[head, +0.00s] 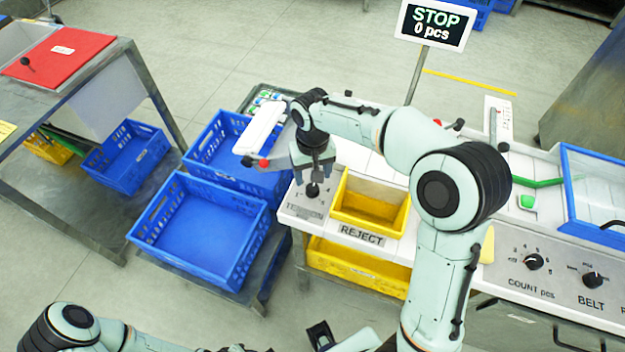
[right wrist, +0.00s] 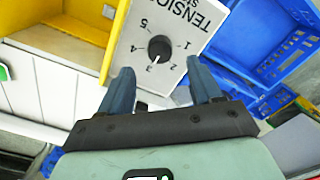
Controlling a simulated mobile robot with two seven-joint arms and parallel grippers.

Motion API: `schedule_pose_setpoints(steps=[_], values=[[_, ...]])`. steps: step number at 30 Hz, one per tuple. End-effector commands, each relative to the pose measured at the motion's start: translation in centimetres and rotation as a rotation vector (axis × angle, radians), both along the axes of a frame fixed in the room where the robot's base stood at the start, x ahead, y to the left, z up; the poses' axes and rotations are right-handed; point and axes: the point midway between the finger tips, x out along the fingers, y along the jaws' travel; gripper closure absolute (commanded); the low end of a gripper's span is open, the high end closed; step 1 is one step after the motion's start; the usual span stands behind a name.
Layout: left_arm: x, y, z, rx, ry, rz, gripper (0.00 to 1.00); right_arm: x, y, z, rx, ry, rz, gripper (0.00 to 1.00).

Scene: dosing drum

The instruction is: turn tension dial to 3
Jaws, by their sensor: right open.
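The tension dial (right wrist: 160,48) is a round black knob on a pale panel marked TENSION, with the numbers 1 to 5 around it. A pale mark on its lower edge seems to point towards 3. In the head view the dial (head: 312,190) sits left of the yellow reject bin. My right gripper (head: 312,170) is just above it, pointing down. In the right wrist view my right gripper (right wrist: 162,84) is open and empty, with the knob beyond its fingertips. My left arm shows at the bottom left; a dark part at the bottom edge may be its gripper, but its jaws are unclear.
The yellow reject bin (head: 370,205) stands right beside the dial panel. Blue crates (head: 215,235) are to the left. The count dial (head: 533,261) and belt dial (head: 592,280) are on the front panel at right. A sign (head: 436,24) reads STOP, 0 pcs.

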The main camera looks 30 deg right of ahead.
Motion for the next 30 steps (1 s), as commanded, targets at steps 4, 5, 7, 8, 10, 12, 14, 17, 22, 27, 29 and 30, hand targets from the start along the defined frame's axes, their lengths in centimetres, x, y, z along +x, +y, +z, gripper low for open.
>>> schedule_pose_setpoints(steps=[4, 5, 7, 8, 10, 12, 14, 17, 22, 27, 29, 30], values=[[0.3, 0.0, 0.6, 0.0, -0.003, 0.0, 0.57, 0.1, 0.0, 3.7, 0.002, -0.006, 0.0, 0.36], [0.4, 0.0, 0.7, 0.0, -0.004, 0.0, 0.57, 0.1, 0.0, 4.3, 0.001, -0.005, 0.0, 0.36], [0.5, 0.0, 0.9, 0.0, -0.006, 0.0, 0.57, 0.1, 0.0, 5.5, 0.002, -0.005, 0.0, 0.36], [0.5, 0.0, 1.0, 0.0, -0.006, 0.0, 0.57, 0.1, 0.0, 5.9, 0.001, -0.004, 0.0, 0.36], [0.6, 0.0, 1.1, 0.0, -0.007, 0.0, 0.57, 0.1, 0.0, 6.8, 0.001, -0.003, 0.0, 0.36], [0.6, 0.0, 1.2, 0.0, -0.007, 0.0, 0.57, 0.1, 0.0, 7.3, 0.002, -0.002, 0.0, 0.36], [0.7, 0.0, 1.3, 0.0, -0.008, 0.0, 0.57, 0.0, 0.0, 7.6, 0.001, -0.001, 0.0, 0.36], [0.7, 0.0, 1.3, 0.0, -0.008, 0.0, 0.57, 0.0, 0.0, 7.8, 0.001, 0.0, 0.0, 0.36], [0.6, 0.0, 1.3, 0.0, -0.008, 0.0, 0.57, 0.0, 0.0, 7.7, 0.001, 0.0, 0.0, 0.36], [0.6, 0.0, 1.3, 0.0, -0.008, 0.0, 0.57, 0.0, 0.0, 7.7, 0.001, 0.0, 0.0, 0.36], [0.6, 0.0, 1.3, 0.0, -0.007, 0.0, 0.57, 0.0, 0.0, 7.7, 0.001, 0.0, 0.0, 0.36], [0.6, 0.0, 1.3, 0.0, -0.007, 0.0, 0.57, 0.0, 0.0, 7.7, 0.001, 0.0, 0.0, 0.36]])
